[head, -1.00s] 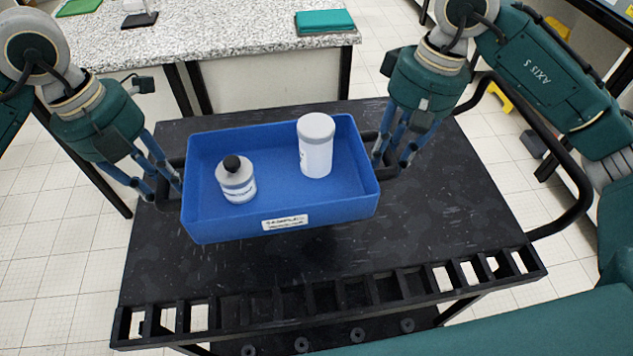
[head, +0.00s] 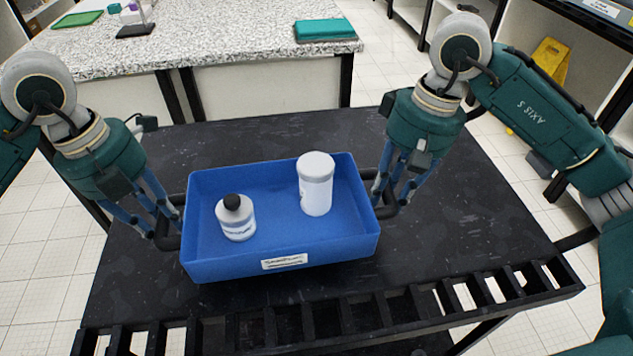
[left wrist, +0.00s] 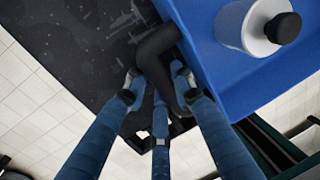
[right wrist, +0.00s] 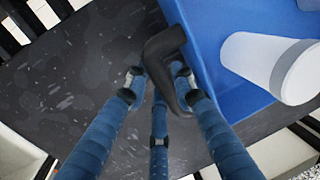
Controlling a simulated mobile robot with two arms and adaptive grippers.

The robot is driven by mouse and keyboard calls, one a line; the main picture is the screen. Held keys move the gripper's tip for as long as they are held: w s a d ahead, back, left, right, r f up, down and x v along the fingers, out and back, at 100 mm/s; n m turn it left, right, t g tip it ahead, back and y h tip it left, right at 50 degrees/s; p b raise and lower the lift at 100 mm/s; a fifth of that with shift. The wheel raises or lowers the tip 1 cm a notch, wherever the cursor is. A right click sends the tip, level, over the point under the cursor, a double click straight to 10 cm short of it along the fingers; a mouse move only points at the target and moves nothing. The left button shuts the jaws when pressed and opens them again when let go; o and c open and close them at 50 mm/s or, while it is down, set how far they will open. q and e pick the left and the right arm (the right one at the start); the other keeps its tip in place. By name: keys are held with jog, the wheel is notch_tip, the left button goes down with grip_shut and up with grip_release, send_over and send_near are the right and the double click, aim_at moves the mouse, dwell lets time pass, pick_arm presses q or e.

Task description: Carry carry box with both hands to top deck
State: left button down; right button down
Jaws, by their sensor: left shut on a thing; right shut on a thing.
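The carry box (head: 280,272) is a blue open tray with black side handles and a white label on its front. It holds a small white bottle with a black cap (head: 236,218) and a taller white jar (head: 316,184), both upright. My left gripper (head: 170,222) is shut on the left handle, which also shows in the left wrist view (left wrist: 157,62). My right gripper (head: 388,195) is shut on the right handle, also seen in the right wrist view (right wrist: 163,58). The box is over the black top deck (head: 480,215); I cannot tell whether it touches it.
The deck has a slotted rack (head: 400,303) along its near edge. A speckled bench (head: 220,45) with a teal book (head: 326,30) stands beyond. A yellow floor sign (head: 548,62) is at the back right. The deck is bare right of the box.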

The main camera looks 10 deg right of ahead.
pick_arm(q)
jog(key=shift+f, duration=0.1)
pick_arm(e)
jog(key=shift+f, duration=0.1)
